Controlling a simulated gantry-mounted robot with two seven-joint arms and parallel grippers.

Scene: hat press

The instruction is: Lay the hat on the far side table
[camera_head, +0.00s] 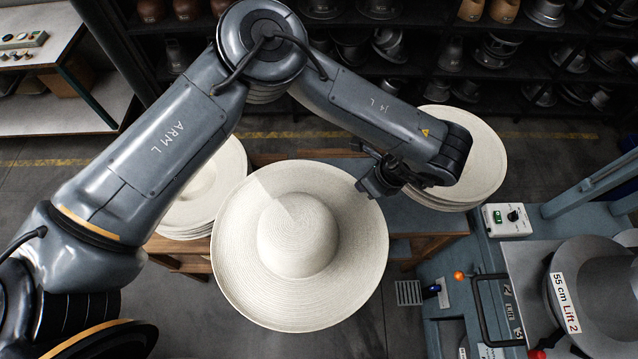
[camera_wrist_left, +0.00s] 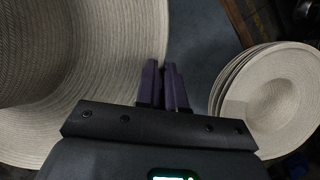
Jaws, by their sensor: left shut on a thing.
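The wide-brimmed cream straw hat (camera_head: 297,236) is crown up in the middle of the head view, above or over a blue-grey table (camera_head: 408,213) with a wooden frame. My left gripper (camera_head: 366,188) is shut on the right edge of its brim. In the left wrist view the hat (camera_wrist_left: 75,110) fills the left side, and the gripper fingers (camera_wrist_left: 165,82) are close together at the brim edge; the pinched part is hidden. I cannot tell how high the hat is held. My right gripper is not in view.
Stacks of similar hats stand at the left (camera_head: 210,185) and right (camera_head: 474,165) of the table. A press (camera_head: 590,290) with a control box (camera_head: 507,220) is at lower right. A pale bench (camera_head: 45,100) is at upper left. Shelves of metal forms line the back.

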